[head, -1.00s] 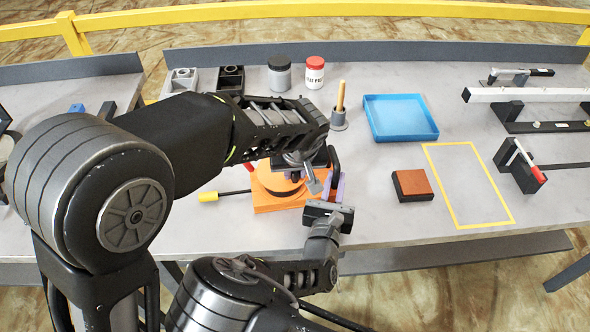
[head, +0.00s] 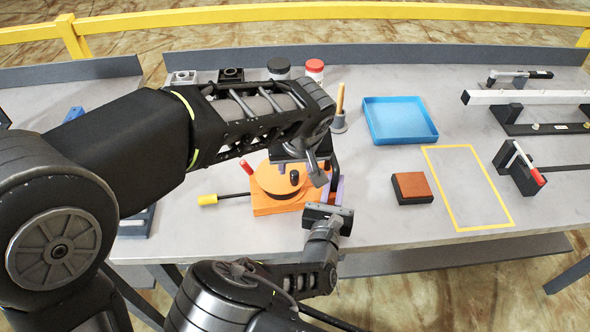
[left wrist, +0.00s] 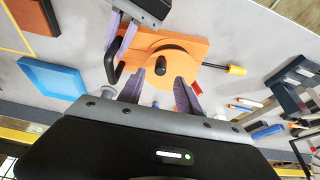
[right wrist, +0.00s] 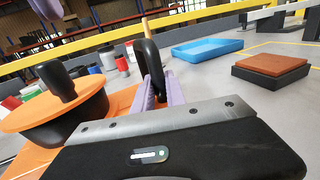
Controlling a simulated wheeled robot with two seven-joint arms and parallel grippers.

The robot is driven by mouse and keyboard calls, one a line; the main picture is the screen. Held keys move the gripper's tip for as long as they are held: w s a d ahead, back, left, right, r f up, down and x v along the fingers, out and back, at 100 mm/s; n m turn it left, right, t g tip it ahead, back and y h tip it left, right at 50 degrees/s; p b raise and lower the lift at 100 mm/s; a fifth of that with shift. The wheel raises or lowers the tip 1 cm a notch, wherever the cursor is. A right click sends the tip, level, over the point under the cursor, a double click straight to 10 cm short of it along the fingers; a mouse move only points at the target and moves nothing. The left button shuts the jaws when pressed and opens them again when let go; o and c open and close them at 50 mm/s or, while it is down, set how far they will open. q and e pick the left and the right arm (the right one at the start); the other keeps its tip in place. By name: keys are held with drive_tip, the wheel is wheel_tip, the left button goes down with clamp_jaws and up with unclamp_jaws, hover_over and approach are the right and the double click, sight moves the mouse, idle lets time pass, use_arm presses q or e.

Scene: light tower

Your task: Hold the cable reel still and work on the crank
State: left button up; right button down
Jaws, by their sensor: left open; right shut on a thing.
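The cable reel is an orange drum (head: 272,178) on a flat orange base (head: 275,210) near the table's front edge. Its crank knob (head: 295,177) is black and stands upright on the drum's top, off centre. My left gripper (left wrist: 159,88) is open, with purple fingers pointing toward the knob (left wrist: 160,67) but apart from it. In the head view my left wrist partly covers the reel's back. My right gripper (right wrist: 155,92) is shut on the black handle (right wrist: 150,62) at the base's side. The handle also shows in the left wrist view (left wrist: 111,60).
To the right are a black block with a brown top (head: 412,187), a blue tray (head: 400,120) and a yellow outlined area (head: 470,187).

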use_arm(q)
drive_tip(key=v, duration=0.5)
drive_tip(key=shift+s+r, duration=0.1)
drive_tip(key=shift+r, duration=0.1)
drive_tip(key=shift+a, duration=0.1)
